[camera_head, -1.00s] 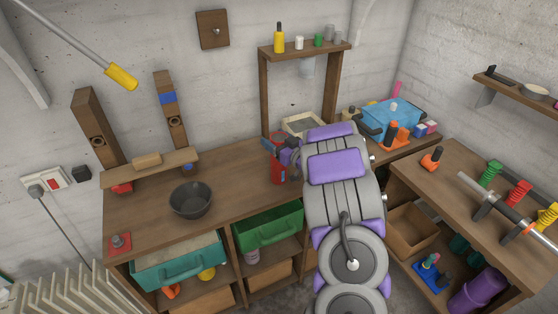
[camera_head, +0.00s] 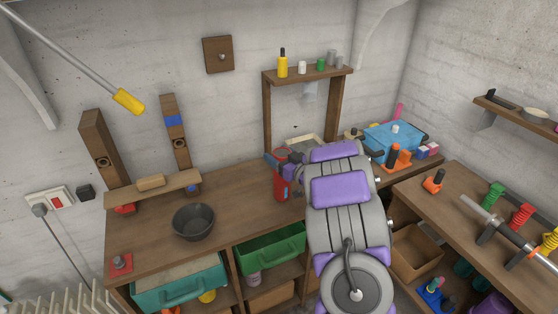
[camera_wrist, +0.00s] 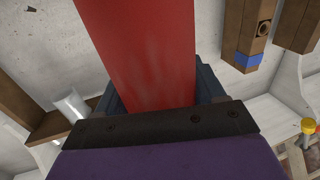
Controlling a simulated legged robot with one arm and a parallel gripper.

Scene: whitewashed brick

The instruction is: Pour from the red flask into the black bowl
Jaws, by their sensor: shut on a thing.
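The red flask (camera_head: 281,184) stands upright at the right part of the wooden workbench in the head view, partly hidden by my arm. Whether its base touches the bench is hard to tell. My gripper (camera_head: 283,162) is shut on the flask near its upper part. In the wrist view the red flask (camera_wrist: 145,50) fills the middle, between the dark fingers of my gripper (camera_wrist: 158,95). The black bowl (camera_head: 194,222) sits upright on the bench, left of the flask and apart from it. Its inside looks empty.
A raised wooden shelf (camera_head: 153,188) stands behind the bowl. A red block with a knob (camera_head: 120,264) is at the bench's left end. Green (camera_head: 270,250) and teal (camera_head: 178,286) drawers stick out below the front edge. The bench between bowl and flask is clear.

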